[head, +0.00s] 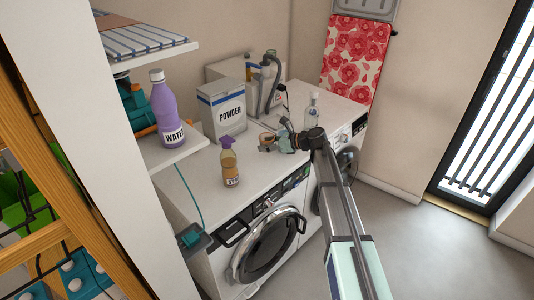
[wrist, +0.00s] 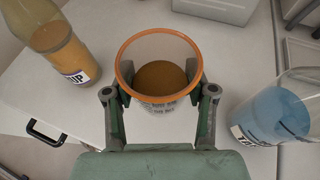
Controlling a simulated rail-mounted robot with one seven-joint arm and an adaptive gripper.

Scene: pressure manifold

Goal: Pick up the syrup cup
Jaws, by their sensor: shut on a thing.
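The syrup cup (wrist: 160,76) is a clear cup with an orange rim and brown liquid, upright between my fingers in the wrist view. My gripper (wrist: 158,92) is shut on its sides, one finger on the left and one on the right. Its label is partly cut off by my gripper. In the head view the cup (head: 266,139) shows small at the end of my gripper (head: 280,139), over the white counter. I cannot tell whether its base touches the counter.
A cup of blue liquid (wrist: 272,112) stands close on the right in the wrist view. The powder box (head: 222,108) and a clear bottle (head: 311,109) stand on the counter (head: 190,178). The purple water bottle (head: 167,108) is on a shelf at left. The counter's front left is clear.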

